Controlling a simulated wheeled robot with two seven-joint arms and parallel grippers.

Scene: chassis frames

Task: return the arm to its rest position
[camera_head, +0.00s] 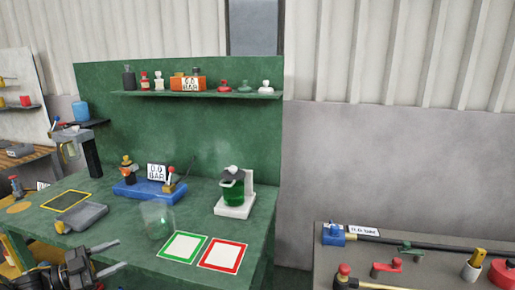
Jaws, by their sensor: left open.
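My left gripper (121,253) is at the lower left, in front of the green bench's near edge. Its two dark fingers are apart and point to the right, with nothing visible between them. Part of my left arm shows behind it at the bottom edge. A clear glass (157,219) stands on the bench, beyond and to the right of the fingers, apart from them. My right gripper is not in view.
The green bench (120,252) holds a grey scale-like block (82,217), a blue tray (150,192), a white stand with a green vessel (233,190), and green-framed (184,247) and red-framed (222,255) squares. A grey table (420,250) with tools stands at right.

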